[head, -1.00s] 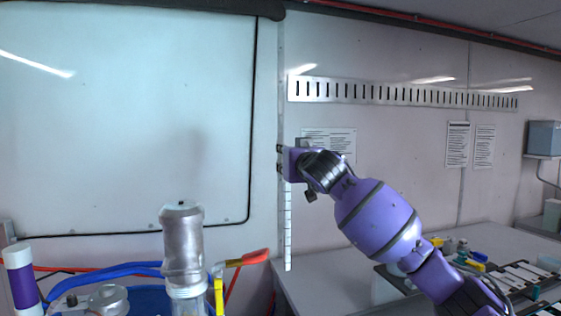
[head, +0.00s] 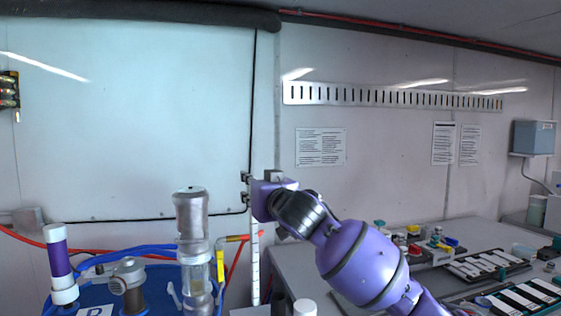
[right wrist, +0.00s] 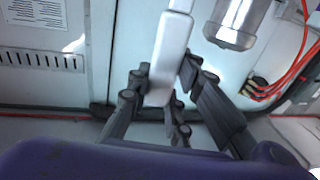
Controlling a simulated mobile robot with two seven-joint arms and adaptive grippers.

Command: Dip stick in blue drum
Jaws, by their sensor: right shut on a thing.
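The dip stick (head: 255,262) is a thin white strip with dark graduation marks. It hangs upright below my right gripper (head: 246,188). In the right wrist view, the fingers (right wrist: 163,88) are shut on the stick's pale upper part (right wrist: 172,50). The blue drum (head: 145,302) is at the bottom left of the head view, with fittings on its top. The stick hangs to the right of these fittings. Its lower end is near the bottom of the head view, and I cannot tell whether it touches anything. My left gripper is not in view.
A clear and silver cylinder (head: 192,215) rises left of the stick, beside a yellow pipe (head: 220,265). A purple-and-white cylinder (head: 60,265) stands farther left. A bench (head: 290,262) with trays is at right. A white cap (head: 304,307) is below my arm.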

